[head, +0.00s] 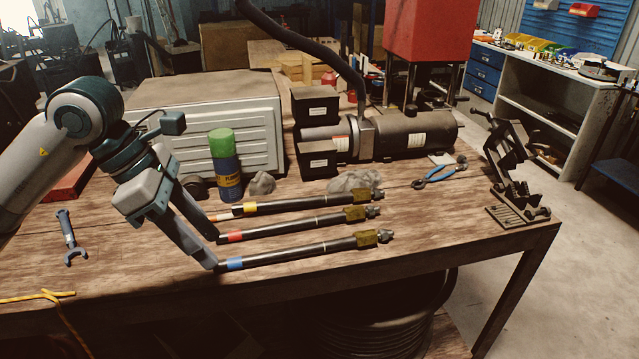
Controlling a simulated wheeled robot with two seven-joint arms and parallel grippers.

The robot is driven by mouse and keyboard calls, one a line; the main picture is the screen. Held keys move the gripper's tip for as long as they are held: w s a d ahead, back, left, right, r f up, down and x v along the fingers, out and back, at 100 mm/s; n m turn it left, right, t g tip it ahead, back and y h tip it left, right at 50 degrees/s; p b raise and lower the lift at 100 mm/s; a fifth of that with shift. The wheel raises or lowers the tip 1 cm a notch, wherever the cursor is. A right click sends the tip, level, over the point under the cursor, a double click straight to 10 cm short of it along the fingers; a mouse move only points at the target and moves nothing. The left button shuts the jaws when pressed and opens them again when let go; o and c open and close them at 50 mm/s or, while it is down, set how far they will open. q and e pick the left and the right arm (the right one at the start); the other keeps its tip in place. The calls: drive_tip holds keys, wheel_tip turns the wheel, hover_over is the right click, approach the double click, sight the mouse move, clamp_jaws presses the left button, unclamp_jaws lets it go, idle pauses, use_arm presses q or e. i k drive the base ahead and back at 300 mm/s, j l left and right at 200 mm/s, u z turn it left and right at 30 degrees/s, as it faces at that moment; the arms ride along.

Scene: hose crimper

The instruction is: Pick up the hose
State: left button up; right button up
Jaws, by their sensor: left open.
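Three dark hoses with brass-coloured fittings at their right ends lie side by side on the wooden table (130,285). The back hose (290,203) has a yellow band, the middle hose (290,227) a red band and the front hose (300,251) a blue band. My left gripper (214,253) is open at the left ends of the hoses. One fingertip is by the red-banded end and the other by the blue-banded end. I cannot tell whether they touch. The fingers partly hide the hose ends. My right gripper is not in view.
A crimping machine (415,133) with black boxes stands behind the hoses. Blue-handled pliers (440,173) and a black metal stand (510,175) are at right. A wrench (69,238) lies at left.

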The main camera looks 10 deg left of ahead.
sight(357, 196)
drive_tip(key=i, duration=1.05)
